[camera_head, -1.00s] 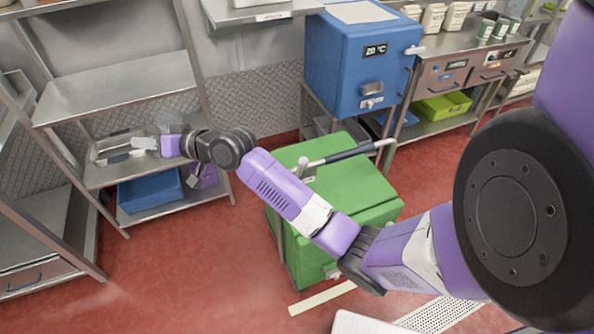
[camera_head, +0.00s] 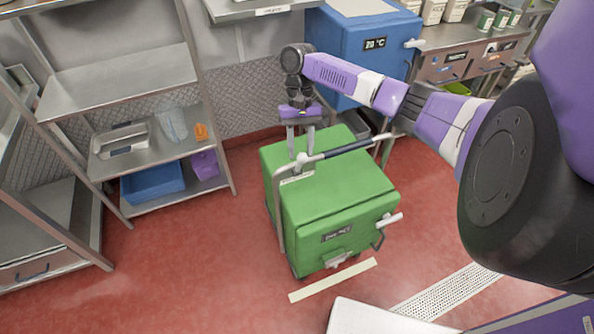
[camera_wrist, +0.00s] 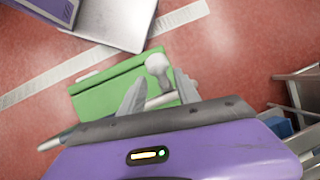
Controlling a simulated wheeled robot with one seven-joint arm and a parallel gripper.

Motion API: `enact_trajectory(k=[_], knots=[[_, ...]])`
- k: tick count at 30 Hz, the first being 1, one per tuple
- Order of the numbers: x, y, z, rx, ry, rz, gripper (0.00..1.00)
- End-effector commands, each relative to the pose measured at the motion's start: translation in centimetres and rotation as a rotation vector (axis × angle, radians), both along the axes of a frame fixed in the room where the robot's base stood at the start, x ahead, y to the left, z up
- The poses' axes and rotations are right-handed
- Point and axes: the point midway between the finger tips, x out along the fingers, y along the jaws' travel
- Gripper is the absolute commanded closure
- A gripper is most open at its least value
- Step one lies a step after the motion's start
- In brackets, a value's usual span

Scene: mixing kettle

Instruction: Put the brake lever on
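A green wheeled box (camera_head: 345,205) with a display on its front stands on the floor; it also shows in the wrist view (camera_wrist: 105,97). A push handle (camera_head: 350,147) with a dark grip runs along its top back edge. A pale grey knobbed lever (camera_head: 303,161) stands at the handle's left part; its round knob (camera_wrist: 157,62) shows in the wrist view. I take this as the brake lever, though no label shows. My gripper (camera_head: 301,150) is above the box's back left, pointing down. In the wrist view its fingers (camera_wrist: 160,93) are spread, with the lever between or just beyond them; contact is unclear.
A blue oven-like box (camera_head: 352,60) stands close behind my arm. At left, a steel shelf (camera_head: 125,170) holds a metal tray, a clear item and an orange item, with a blue bin (camera_head: 152,184) below.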

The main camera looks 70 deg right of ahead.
Motion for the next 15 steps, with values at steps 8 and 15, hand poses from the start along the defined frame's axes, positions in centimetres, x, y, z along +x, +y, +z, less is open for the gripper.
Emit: enact_trajectory(k=[8,15], knots=[[-0.3,0.9,-2.7,-0.001,-0.002,0.003,0.61],[-0.5,1.5,-3.9,-0.002,-0.003,0.002,0.61]])
